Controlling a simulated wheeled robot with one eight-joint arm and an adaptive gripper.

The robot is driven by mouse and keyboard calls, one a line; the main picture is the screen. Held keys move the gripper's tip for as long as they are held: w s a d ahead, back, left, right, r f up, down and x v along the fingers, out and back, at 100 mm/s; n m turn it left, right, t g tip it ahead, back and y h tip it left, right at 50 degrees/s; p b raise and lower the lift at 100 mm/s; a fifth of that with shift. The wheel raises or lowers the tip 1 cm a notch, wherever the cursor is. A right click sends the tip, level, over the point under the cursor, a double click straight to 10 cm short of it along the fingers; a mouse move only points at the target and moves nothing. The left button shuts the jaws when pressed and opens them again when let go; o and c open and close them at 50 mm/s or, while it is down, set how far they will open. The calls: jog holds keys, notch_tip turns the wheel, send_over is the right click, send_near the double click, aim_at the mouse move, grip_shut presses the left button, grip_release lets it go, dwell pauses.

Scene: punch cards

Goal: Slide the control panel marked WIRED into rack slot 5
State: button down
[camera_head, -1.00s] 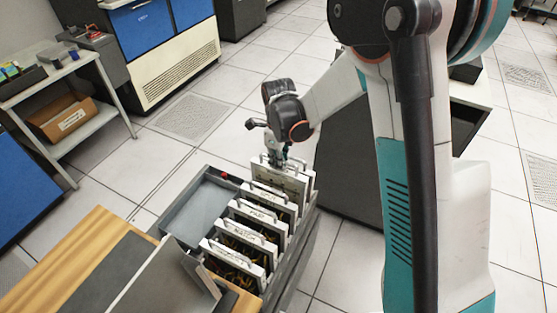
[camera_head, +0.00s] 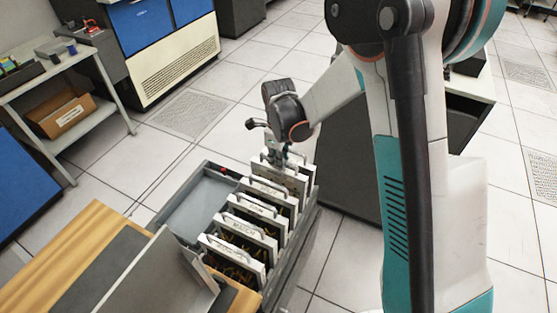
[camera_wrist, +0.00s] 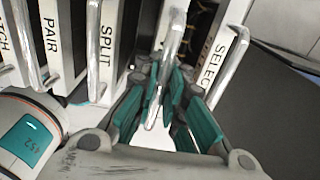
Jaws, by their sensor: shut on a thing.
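My gripper (camera_head: 275,158) is at the far end of the row of panels. In the wrist view its teal-padded fingers (camera_wrist: 163,95) are closed around a pale metal handle (camera_wrist: 176,35). The handle belongs to a light panel (camera_head: 284,174) standing upright at the far end of the rack. Its lettering is hidden or too small to read, so I cannot confirm WIRED. The grey rack (camera_head: 303,221) holds it among other panels. In the wrist view it lies between SPLIT (camera_wrist: 105,45) and SELECT (camera_wrist: 227,50). How deep it sits and the slot numbers cannot be told.
Panels marked MATCH (camera_head: 247,232) and PAIR (camera_head: 262,211) stand closer to the front, handles up. A grey tray (camera_head: 187,199) lies left of the rack. A wood-topped table (camera_head: 85,238) is at lower left. A dark cabinet (camera_head: 350,180) stands close on the right.

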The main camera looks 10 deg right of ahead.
jog(key=shift+f, duration=0.1)
jog(key=shift+f+b, duration=1)
jog(key=shift+f, duration=0.2)
jog(key=c, duration=1.6)
grip_release()
jog(key=shift+r, duration=0.1)
notch_tip(320, 180, up, 12)
jog(key=shift+f, duration=0.1)
